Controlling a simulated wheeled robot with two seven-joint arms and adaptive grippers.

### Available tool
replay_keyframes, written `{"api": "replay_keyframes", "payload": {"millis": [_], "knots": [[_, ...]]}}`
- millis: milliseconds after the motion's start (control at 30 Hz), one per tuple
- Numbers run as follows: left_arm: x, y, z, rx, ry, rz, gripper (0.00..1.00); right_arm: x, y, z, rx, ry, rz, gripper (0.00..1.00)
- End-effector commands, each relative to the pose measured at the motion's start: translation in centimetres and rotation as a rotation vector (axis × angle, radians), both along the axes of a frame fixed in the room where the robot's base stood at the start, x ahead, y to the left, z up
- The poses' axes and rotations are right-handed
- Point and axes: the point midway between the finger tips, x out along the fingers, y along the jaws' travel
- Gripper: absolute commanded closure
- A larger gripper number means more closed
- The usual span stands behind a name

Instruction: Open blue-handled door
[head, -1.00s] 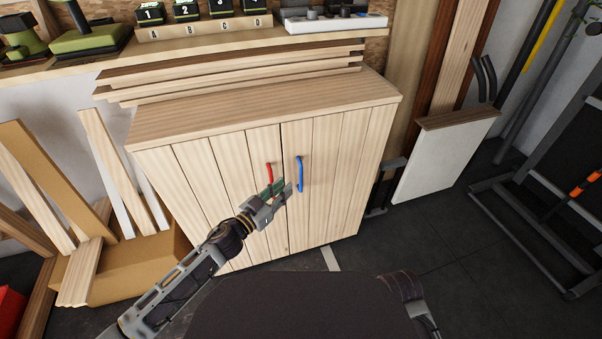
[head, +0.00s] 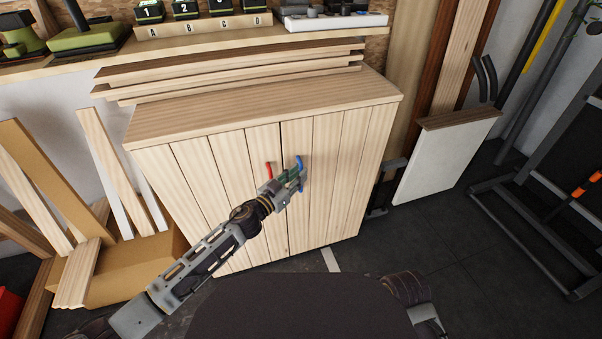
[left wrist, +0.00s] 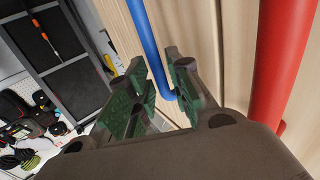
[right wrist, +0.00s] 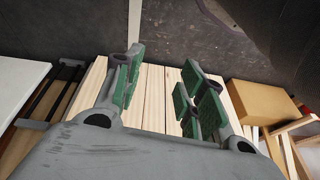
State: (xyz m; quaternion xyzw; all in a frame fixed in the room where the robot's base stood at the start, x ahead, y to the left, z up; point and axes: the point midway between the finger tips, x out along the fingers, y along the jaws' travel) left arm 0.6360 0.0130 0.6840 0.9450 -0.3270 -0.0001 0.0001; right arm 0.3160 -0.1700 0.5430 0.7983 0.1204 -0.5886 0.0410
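The wooden cabinet (head: 335,200) has two doors, both shut. A blue handle (head: 300,162) is on the right door and a red handle (head: 268,168) on the left door. My left gripper (head: 294,178) is at the blue handle and covers its middle part. In the left wrist view, the left gripper (left wrist: 165,92) is open, its green-padded fingers apart, with the lower end of the blue handle (left wrist: 151,45) showing between them. The red handle (left wrist: 281,60) is close by at the right there. My right gripper (right wrist: 158,92) is open and empty, away from the handles.
Planks lean beside a cardboard box (head: 140,265) at the left. A white panel (head: 445,155) stands at the right. The dark floor (head: 430,245) in front of the right door looks mostly clear.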

Motion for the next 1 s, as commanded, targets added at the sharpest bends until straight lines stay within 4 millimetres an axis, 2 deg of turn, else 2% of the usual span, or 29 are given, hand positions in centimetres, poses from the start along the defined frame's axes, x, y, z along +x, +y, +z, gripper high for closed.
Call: {"api": "replay_keyframes", "payload": {"millis": [300, 700, 867, 1000], "knots": [[1.4, -1.2, 0.0, -0.001, -0.001, -0.001, 0.79, 0.0, 0.1, 0.6, 0.006, -0.013, 0.002, 0.6], [1.6, -1.4, 0.0, 0.0, 0.0, -0.001, 0.79, -0.1, 0.1, 0.6, 0.007, -0.01, 0.002, 0.6], [1.6, -1.3, 0.0, 0.0, 0.0, -0.001, 0.98, -0.2, 0.1, 0.5, 0.007, -0.008, 0.002, 0.6], [1.6, -1.3, 0.0, 0.0, 0.0, -0.001, 1.0, -0.2, 0.1, 0.5, 0.006, -0.007, 0.002, 0.6]]}}
